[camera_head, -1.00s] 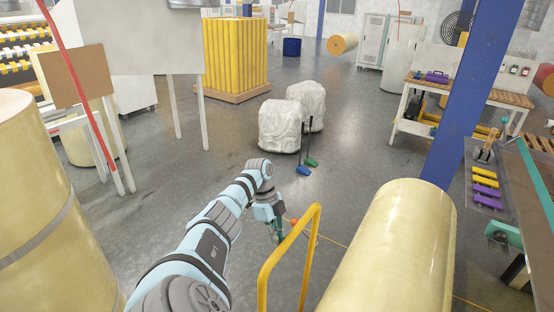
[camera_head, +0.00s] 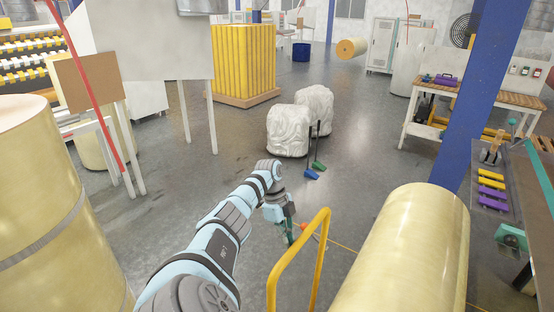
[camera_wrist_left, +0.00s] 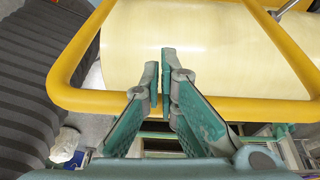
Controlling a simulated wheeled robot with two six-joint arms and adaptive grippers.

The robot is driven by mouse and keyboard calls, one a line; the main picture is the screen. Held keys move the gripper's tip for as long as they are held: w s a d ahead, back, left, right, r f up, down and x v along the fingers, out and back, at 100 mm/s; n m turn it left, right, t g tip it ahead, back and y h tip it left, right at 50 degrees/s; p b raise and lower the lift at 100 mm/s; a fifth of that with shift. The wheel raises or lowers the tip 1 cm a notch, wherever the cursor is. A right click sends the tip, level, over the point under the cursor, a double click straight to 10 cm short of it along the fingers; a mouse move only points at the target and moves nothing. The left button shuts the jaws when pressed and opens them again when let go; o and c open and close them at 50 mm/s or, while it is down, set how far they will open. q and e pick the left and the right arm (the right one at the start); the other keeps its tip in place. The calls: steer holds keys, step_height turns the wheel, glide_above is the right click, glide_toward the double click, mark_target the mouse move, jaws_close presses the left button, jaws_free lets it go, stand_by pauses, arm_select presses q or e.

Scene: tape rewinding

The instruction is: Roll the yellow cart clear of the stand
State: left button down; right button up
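The yellow cart shows as a rounded tubular handle (camera_head: 322,240) in front of me; its lower body is hidden. A large cream roll (camera_head: 405,255) lies just right of the handle; how it is supported is hidden. In the left wrist view the handle (camera_wrist_left: 250,108) crosses in front of the roll (camera_wrist_left: 215,40). My left gripper (camera_head: 289,235) is beside the handle's left side. In the left wrist view its fingertips (camera_wrist_left: 160,75) are nearly together, with nothing visible between them. I cannot tell whether they touch the handle. The stand cannot be made out for sure. My right gripper is out of view.
A big cream roll (camera_head: 45,215) stands at the left edge. White wrapped bundles (camera_head: 288,132) and a blue and green brush pair (camera_head: 312,173) are ahead on open grey floor. A blue post (camera_head: 472,110) and a dark bench (camera_head: 525,190) stand at right.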

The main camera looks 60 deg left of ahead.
arm_select(q)
steer(key=shift+w+d+r, duration=0.2)
steer(key=shift+d+r, duration=0.15)
steer(key=shift+r, duration=0.15)
steer(key=shift+w+d+r, duration=0.15)
steer(key=shift+d+r, duration=0.2)
steer(key=shift+r, duration=0.1)
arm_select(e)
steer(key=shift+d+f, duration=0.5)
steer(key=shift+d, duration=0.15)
arm_select(q)
steer(key=shift+a+f, duration=0.1)
